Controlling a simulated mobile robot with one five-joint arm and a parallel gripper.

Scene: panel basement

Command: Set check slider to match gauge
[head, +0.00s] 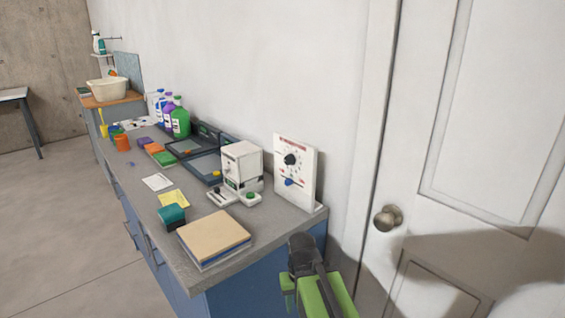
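A white upright panel (306,172) stands at the counter's right end against the wall. It has a red label strip, a black round knob (290,159) ringed by small marks, and a blue handle (290,182) below, between small red marks. The blue handle may be the check slider. A white box-shaped device (242,166) stands left of the panel, with a black knob and a green button on its base. No gauge reading can be made out. My gripper (302,246) is dark, in front of the counter's right end, below and apart from the panel. Its fingers cannot be told apart.
The grey counter (190,252) holds a tan-topped stack (215,236), a teal block (172,217), notes, dark trays (205,167) and bottles (180,120). A white door with a round knob (387,218) is to the right. The floor at left is clear.

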